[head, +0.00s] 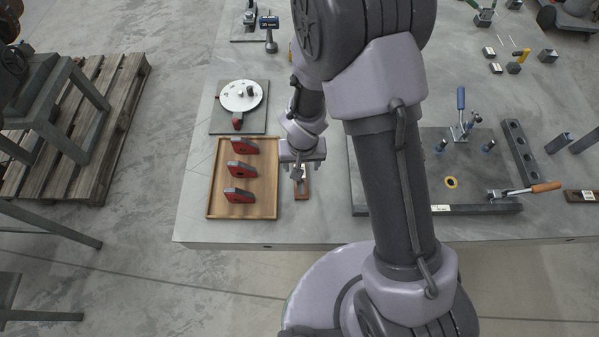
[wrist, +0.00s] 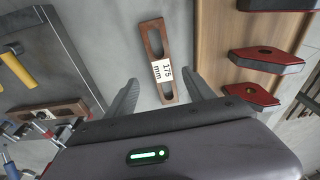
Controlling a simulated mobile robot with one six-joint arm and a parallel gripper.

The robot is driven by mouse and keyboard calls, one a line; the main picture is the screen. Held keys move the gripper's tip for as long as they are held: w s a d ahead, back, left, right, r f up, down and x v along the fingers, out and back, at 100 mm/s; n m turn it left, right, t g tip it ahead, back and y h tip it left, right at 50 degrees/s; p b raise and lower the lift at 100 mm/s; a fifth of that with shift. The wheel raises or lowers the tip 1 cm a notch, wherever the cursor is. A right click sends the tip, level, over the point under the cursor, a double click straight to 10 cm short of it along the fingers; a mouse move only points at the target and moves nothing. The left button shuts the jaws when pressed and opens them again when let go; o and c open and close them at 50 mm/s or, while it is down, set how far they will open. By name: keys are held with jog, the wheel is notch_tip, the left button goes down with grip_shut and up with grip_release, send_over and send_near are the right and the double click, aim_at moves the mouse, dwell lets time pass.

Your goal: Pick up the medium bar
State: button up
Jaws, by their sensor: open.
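A brown bar with two slots and a white "175 mm" label (wrist: 152,38) lies flat on the grey table. In the wrist view it runs between the fingers of my gripper (wrist: 162,80), which is open and empty above it. In the head view the gripper (head: 299,172) partly hides this bar (head: 303,190), just right of the wooden tray. Another brown bar with a white label (head: 581,196) lies at the table's right side. It also shows at the left of the wrist view (wrist: 38,110). No label reads "medium".
The wooden tray (head: 214,208) holds three red-and-dark blocks close beside the bar. A round white dial plate (head: 240,95) stands behind it. A dark fixture plate with clamps (head: 418,165) is to the right. The table's front edge (head: 265,245) is near.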

jog(key=f+b, duration=0.1)
jog(key=f, duration=0.1)
jog(key=w+f+b, duration=0.1)
jog(key=f, duration=0.2)
jog(key=shift+w+a+f+b, duration=0.1)
jog(key=shift+a+f+b, duration=0.1)
jog(key=shift+b, duration=0.15)
jog(key=shift+r, duration=0.2)
grip_shut()
dwell(0.7)
